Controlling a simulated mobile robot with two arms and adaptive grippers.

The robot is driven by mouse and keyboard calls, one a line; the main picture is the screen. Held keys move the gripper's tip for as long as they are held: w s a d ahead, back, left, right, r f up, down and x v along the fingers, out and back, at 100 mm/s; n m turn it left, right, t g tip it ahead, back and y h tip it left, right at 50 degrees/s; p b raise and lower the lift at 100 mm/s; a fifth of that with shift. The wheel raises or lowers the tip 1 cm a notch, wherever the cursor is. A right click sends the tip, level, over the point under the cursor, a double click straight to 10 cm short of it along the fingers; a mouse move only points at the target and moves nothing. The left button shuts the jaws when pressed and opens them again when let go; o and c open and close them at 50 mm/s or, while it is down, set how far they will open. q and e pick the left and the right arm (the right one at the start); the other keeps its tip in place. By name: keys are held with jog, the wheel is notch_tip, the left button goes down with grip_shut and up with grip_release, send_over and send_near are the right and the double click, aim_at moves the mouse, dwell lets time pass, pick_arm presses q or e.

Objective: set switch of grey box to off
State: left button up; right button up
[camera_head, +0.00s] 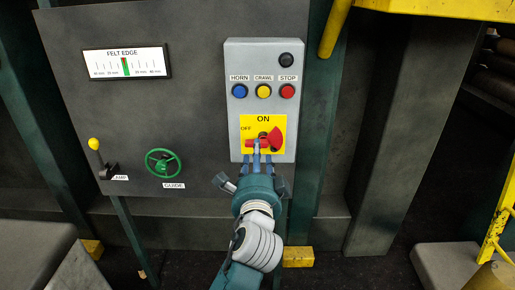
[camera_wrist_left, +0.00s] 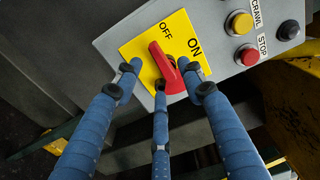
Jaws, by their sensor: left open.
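The grey box (camera_head: 235,75) is mounted on a dark panel in the head view, and it also shows in the left wrist view (camera_wrist_left: 120,38). Its yellow plate (camera_head: 247,122) reads ON at the top and OFF at the left. The red switch handle (camera_head: 277,138) lies roughly sideways, its narrow end to the left just below OFF. It also shows in the left wrist view (camera_wrist_left: 161,62). My left gripper (camera_head: 258,150) is open, with its blue fingertips around the handle at the plate. I cannot tell whether they touch it. My right gripper is out of view.
Blue (camera_head: 239,91), yellow (camera_head: 263,91) and red (camera_head: 287,91) buttons and a black knob (camera_head: 286,60) sit above the plate. A green handwheel (camera_head: 163,162) and a yellow-tipped lever (camera_head: 94,144) are at the left. A yellow rail (camera_head: 334,28) stands right of the box.

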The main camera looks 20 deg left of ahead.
pick_arm(q)
jog(key=v, duration=0.6)
jog(key=w+d+f+g+h, duration=0.1)
jog(key=d+f+g+h, duration=0.1)
jog(key=f, duration=0.9)
jog(key=w+d+f+g+h, duration=0.1)
jog(key=d+f+g, duration=0.1)
jog(key=f, duration=0.9)
jog(key=s+f+n+g+h, duration=0.15)
jog(key=s+f, duration=0.25)
jog(key=f, duration=0.8)
jog(key=s+f+n+g, duration=0.1)
jog(key=s+f+g, duration=0.3)
jog(key=f, duration=0.8)
jog(key=s+a+f+n+g, duration=0.1)
jog(key=s+a+f+n, duration=0.1)
jog(key=s+f, duration=0.7)
jog(key=s+a+f+n+g, duration=0.2)
jog(key=s+f, duration=0.7)
jog(key=s+a+f+n+g, duration=0.1)
jog(key=s+a+f+n, duration=0.1)
jog(key=s, duration=0.6)
jog(key=s+a+f+n+g, duration=0.1)
jog(key=s+a+f, duration=0.2)
jog(key=s, duration=0.6)
jog(key=s+a+f+n+g, duration=0.2)
jog(key=s+f, duration=0.3)
jog(key=s, duration=0.4)
jog(key=shift+a+f+n, duration=0.25)
jog(key=shift+n, duration=0.1)
